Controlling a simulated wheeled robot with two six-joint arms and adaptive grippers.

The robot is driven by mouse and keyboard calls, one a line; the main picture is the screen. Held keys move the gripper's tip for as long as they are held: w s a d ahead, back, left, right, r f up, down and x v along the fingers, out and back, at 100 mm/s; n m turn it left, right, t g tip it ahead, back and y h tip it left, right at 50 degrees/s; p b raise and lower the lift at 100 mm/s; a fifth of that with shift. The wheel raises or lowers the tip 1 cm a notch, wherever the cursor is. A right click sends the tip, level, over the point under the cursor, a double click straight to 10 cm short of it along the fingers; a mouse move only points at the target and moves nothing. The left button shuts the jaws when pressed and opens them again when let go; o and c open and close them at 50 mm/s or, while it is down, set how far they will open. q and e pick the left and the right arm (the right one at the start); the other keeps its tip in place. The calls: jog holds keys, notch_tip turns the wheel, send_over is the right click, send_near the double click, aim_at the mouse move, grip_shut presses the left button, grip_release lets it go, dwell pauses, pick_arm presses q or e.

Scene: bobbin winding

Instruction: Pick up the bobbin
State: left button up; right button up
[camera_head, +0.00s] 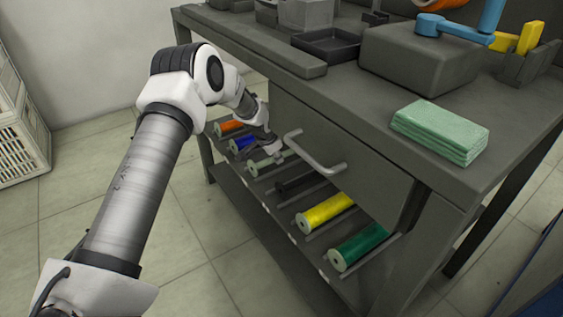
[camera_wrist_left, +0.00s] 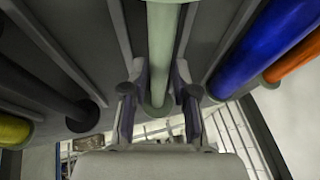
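Several bobbins lie in a row on the slanted rack under the workbench: orange (camera_head: 230,127), blue (camera_head: 242,144), pale green (camera_head: 262,166), black (camera_head: 301,184), yellow (camera_head: 326,211) and dark green (camera_head: 360,246). My left gripper (camera_head: 279,156) is at the pale green bobbin, below the drawer handle. In the left wrist view, the pale green bobbin (camera_wrist_left: 163,50) runs between the two fingers of my left gripper (camera_wrist_left: 160,78). The fingers are apart, one on each side, with a small gap showing near its end disc. My right gripper is not in view.
The drawer handle (camera_head: 315,153) juts out just above the rack, close to my left gripper. The workbench top (camera_head: 345,92) carries a grey box, a black tray (camera_head: 326,44) and folded green cloths (camera_head: 440,130). A white crate (camera_head: 18,125) stands at the left.

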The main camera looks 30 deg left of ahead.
pick_arm(q)
jog(key=shift+x, duration=1.05)
jog(key=shift+s+r, duration=0.1)
jog(key=shift+r, duration=0.05)
jog(key=shift+c, duration=0.3)
grip_shut()
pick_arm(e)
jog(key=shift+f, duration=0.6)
